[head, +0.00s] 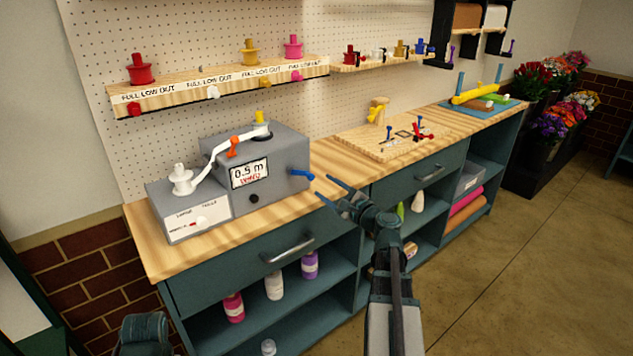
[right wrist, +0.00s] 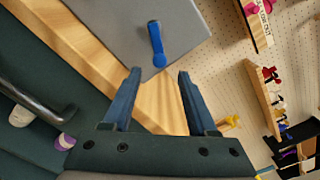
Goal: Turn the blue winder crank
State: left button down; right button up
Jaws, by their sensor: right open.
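The blue winder crank (head: 302,175) sticks out from the right side of the grey winder box (head: 275,165) on the wooden counter. In the right wrist view the crank (right wrist: 156,42) is a blue lever with a rounded knob end, against the grey box face. My right gripper (head: 324,187) is open and empty, just right of the crank. In the right wrist view, the knob lies just beyond the gap between the two fingertips (right wrist: 158,72), roughly centred and apparently not between them. My left gripper is not seen; part of my left arm shows at the lower left.
A white ribbon path with an orange clip runs across the box top to a white spool (head: 182,180). The counter's front edge and a drawer handle (head: 288,249) lie below. A wooden board (head: 390,147) with small tools stands further right. A spool shelf (head: 220,83) hangs above.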

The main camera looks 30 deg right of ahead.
jog(key=s, duration=0.6)
jog(key=shift+s+d, duration=0.2)
jog(key=shift+d, duration=0.05)
jog(key=shift+a, duration=0.1)
jog(key=w+a+f+n+g+y+p, duration=0.1)
jog(key=a+f+n+g+y+p, duration=0.2)
jog(key=a, duration=0.6)
jog(key=w+a+f+n+g+y, duration=0.1)
jog(key=a+n+g, duration=0.2)
jog(key=a+n, duration=0.45)
jog(key=a+f+n+g+y+p, duration=0.2)
jog(key=a+f+n+g, duration=0.1)
jog(key=a, duration=0.7)
jog(key=s+a+f+n+g+h+p, duration=0.3)
jog(key=s+a+n+g+h+p, duration=0.4)
jog(key=s+a+n, duration=0.8)
jog(key=shift+s+a+n+g+h, duration=0.35)
jog(key=shift+n+g+h, duration=0.2)
jog(key=shift+g+h, duration=0.4)
